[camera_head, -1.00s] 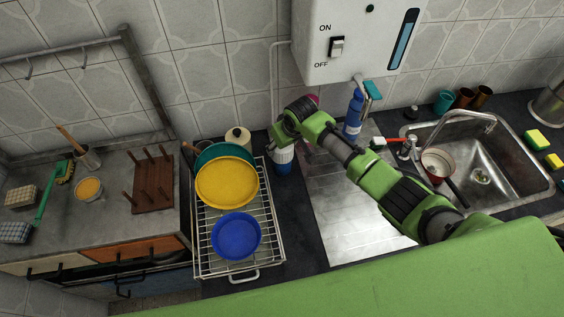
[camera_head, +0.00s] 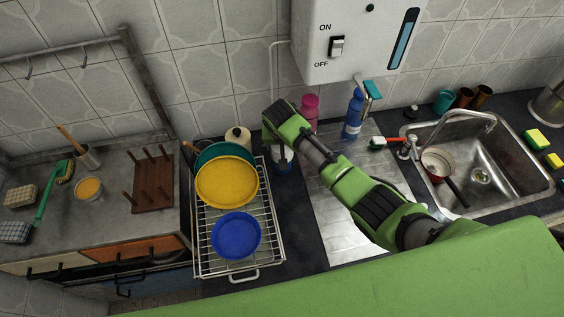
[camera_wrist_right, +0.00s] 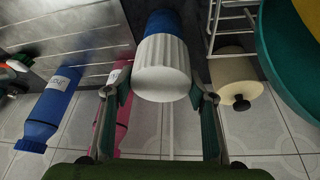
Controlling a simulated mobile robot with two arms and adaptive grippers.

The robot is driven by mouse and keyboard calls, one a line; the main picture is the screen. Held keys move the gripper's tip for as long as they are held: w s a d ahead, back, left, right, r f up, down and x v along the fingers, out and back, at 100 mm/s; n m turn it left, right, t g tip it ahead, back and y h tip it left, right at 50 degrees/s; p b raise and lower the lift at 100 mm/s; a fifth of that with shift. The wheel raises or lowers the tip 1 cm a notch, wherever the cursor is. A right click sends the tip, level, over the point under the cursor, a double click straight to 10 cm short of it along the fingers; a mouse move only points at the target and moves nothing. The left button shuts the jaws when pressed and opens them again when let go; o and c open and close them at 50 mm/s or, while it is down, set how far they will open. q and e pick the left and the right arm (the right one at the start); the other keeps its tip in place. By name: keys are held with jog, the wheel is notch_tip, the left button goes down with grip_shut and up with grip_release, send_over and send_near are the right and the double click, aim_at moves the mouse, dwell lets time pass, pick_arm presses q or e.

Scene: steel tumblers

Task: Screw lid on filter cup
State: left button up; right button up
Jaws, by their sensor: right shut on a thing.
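The filter cup is blue (camera_wrist_right: 162,22) in the right wrist view, with a white ribbed lid (camera_wrist_right: 163,70) directly at its end. In the head view the blue cup (camera_head: 282,170) stands on the dark counter just right of the dish rack, mostly hidden by my right gripper (camera_head: 280,148). In the right wrist view my right gripper's fingers (camera_wrist_right: 160,92) are on either side of the white lid and shut on it. Lid and cup look in line; I cannot tell whether the thread is engaged. My left gripper is not in view.
A wire dish rack (camera_head: 270,232) with yellow, teal and blue dishes stands close to the left. A cream canister (camera_head: 238,136) is behind it. A pink bottle (camera_head: 310,105) and a blue bottle (camera_head: 353,118) stand right of the gripper. The sink (camera_head: 490,165) is further right.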

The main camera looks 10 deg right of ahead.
jog(key=shift+w+r, duration=0.1)
jog(key=shift+a+m+h, duration=0.15)
jog(key=shift+m+h, duration=0.15)
jog(key=shift+m, duration=0.6)
jog(key=m+h+b, duration=0.1)
jog(key=m, duration=0.1)
jog(key=shift+m+g, duration=0.3)
jog(key=shift+g, duration=0.1)
jog(key=shift+m, duration=0.7)
